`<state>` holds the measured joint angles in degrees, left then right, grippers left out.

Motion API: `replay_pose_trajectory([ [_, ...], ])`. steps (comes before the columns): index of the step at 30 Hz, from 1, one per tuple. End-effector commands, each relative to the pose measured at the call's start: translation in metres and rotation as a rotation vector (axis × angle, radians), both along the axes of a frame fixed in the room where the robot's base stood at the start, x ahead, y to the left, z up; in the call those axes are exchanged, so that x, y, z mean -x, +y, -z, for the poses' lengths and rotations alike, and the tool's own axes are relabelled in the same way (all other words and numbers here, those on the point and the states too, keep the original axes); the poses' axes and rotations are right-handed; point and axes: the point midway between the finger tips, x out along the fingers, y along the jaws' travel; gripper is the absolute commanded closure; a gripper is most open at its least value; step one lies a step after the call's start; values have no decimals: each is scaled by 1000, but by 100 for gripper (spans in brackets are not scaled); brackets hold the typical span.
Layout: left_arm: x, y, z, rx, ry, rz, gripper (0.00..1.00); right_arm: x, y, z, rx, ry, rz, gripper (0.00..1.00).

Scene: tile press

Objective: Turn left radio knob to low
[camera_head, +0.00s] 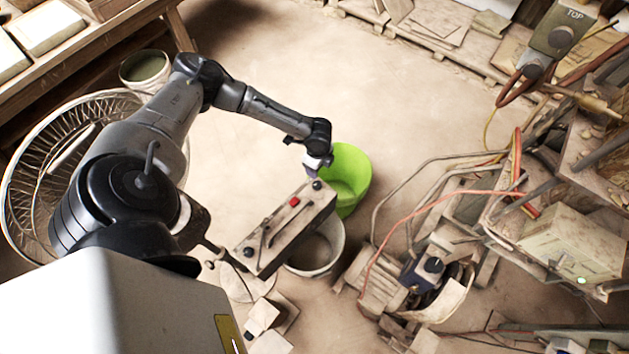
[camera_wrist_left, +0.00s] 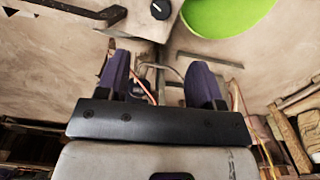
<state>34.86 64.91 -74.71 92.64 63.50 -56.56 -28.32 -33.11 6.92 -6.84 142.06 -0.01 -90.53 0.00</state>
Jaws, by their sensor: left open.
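The radio (camera_head: 275,237) appears to be the long worn box in the middle of the head view, with a red button and a handle-like bar on its face. A dark knob (camera_head: 317,185) sits at its far right end, and another dark knob (camera_head: 248,252) at its near left end. The left wrist view shows a round black knob (camera_wrist_left: 161,9) with a white pointer mark at the top edge. My left gripper (camera_head: 316,163) is just beyond the far-end knob, apart from it. Its purple fingers (camera_wrist_left: 160,64) are open with no object between them. My right gripper is not in view.
A bright green tub-like chair (camera_head: 348,175) stands right behind the radio. A pale bucket (camera_head: 318,247) is beside the radio. Cables and machinery (camera_head: 450,230) crowd the right.

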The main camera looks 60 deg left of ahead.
Motion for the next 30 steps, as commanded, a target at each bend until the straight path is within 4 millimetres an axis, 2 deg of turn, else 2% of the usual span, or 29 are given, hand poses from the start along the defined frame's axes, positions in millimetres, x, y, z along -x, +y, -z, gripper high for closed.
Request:
replay_pose_trajectory([
  [5,0,3,25,-1,2,-4,39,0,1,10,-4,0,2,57],
  [18,0,2,104,-2,2,-3,39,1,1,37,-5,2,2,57],
  [24,0,2,126,-2,2,-3,39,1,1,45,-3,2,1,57],
  [30,0,3,135,-2,1,-3,39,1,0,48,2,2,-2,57],
])
